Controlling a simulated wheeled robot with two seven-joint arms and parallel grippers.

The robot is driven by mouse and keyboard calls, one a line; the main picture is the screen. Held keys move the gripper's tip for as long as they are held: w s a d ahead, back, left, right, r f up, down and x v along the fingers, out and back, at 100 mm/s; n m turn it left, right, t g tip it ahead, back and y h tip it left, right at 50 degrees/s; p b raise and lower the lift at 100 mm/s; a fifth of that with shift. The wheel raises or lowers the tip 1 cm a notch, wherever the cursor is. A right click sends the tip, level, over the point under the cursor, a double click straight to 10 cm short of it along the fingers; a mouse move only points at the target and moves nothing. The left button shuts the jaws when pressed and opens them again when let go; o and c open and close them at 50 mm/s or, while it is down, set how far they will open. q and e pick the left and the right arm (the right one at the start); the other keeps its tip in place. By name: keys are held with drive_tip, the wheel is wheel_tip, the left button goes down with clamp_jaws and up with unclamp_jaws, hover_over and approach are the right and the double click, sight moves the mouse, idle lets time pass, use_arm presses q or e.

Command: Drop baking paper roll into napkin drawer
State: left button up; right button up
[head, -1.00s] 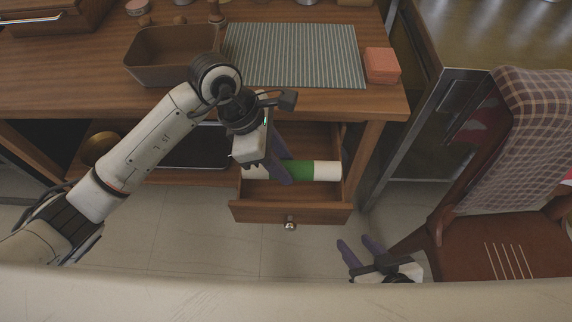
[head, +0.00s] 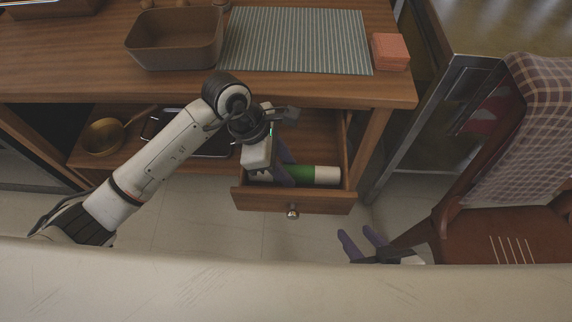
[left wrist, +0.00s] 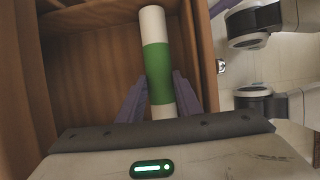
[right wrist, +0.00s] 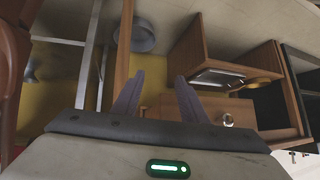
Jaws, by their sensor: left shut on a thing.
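The baking paper roll (head: 322,175) is white with a green band. It lies within the open napkin drawer (head: 294,201), along its front wall, in the head view. My left gripper (head: 284,178) is shut on the roll, around its green band, inside the drawer. The left wrist view shows the roll (left wrist: 157,64) between the purple fingers (left wrist: 160,98). Whether the roll touches the drawer floor I cannot tell. My right gripper (head: 361,240) is open and empty, right of the drawer and low; its fingers (right wrist: 157,98) stand apart in the right wrist view.
The table above holds a brown bin (head: 174,40), a striped mat (head: 296,40) and a coral block (head: 390,51). A chair (head: 508,236) with a checked cloth stands at the right. A brass pan (head: 103,137) sits on the lower shelf at left.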

use_arm(q)
drive_tip(key=shift+f, duration=0.3)
use_arm(e)
drive_tip(key=shift+s+f, duration=0.1)
drive_tip(key=shift+f, duration=0.15)
use_arm(q)
drive_tip(key=o, duration=1.1)
use_arm(e)
drive_tip(key=shift+r, duration=0.2)
use_arm(q)
drive_tip(key=shift+r, duration=0.2)
drive_tip(key=p+v, duration=0.2)
drive_tip(key=v, duration=1)
drive_tip(key=shift+r, duration=0.45)
use_arm(e)
drive_tip(key=shift+d+r, duration=0.25)
drive_tip(key=shift+r, duration=0.25)
